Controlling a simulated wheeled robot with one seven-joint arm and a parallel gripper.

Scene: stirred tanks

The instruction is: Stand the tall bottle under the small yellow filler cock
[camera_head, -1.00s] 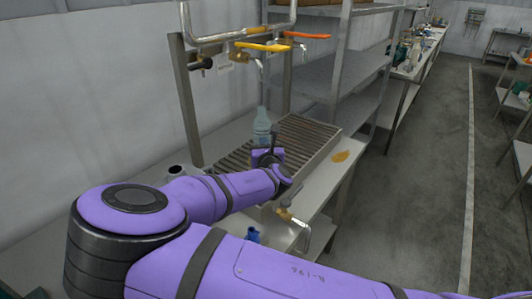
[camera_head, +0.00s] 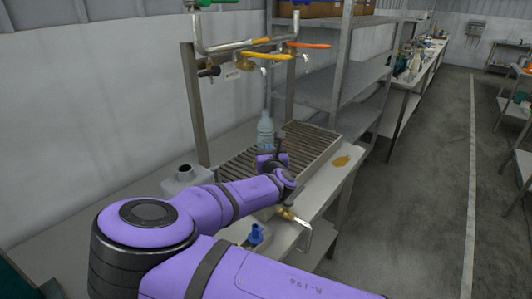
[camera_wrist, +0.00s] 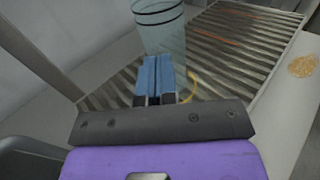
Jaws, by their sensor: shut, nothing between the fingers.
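The tall bottle (camera_head: 265,132), pale blue-green and see-through with a narrow neck, stands upright on the slatted drip grate (camera_head: 318,150). The filler cock with the yellow lever (camera_head: 268,57) is on the pipe above it; the bottle appears roughly below its spout, though exact alignment is hard to tell. My gripper (camera_wrist: 158,62) has its blue fingers shut and empty, directly in front of the bottle's lower body, which also shows in the wrist view (camera_wrist: 165,32). Whether the fingertips touch the bottle is unclear. A thin yellow curved line (camera_wrist: 192,88) shows on the grate beside the fingers.
An orange-levered cock (camera_head: 310,45) sits right of the yellow one. A grey can (camera_head: 186,178) stands left of my arm. A blue-topped item (camera_head: 256,235) and a brass tap (camera_head: 290,215) are near the bench front. A yellow-brown patch (camera_head: 342,161) lies right of the grate.

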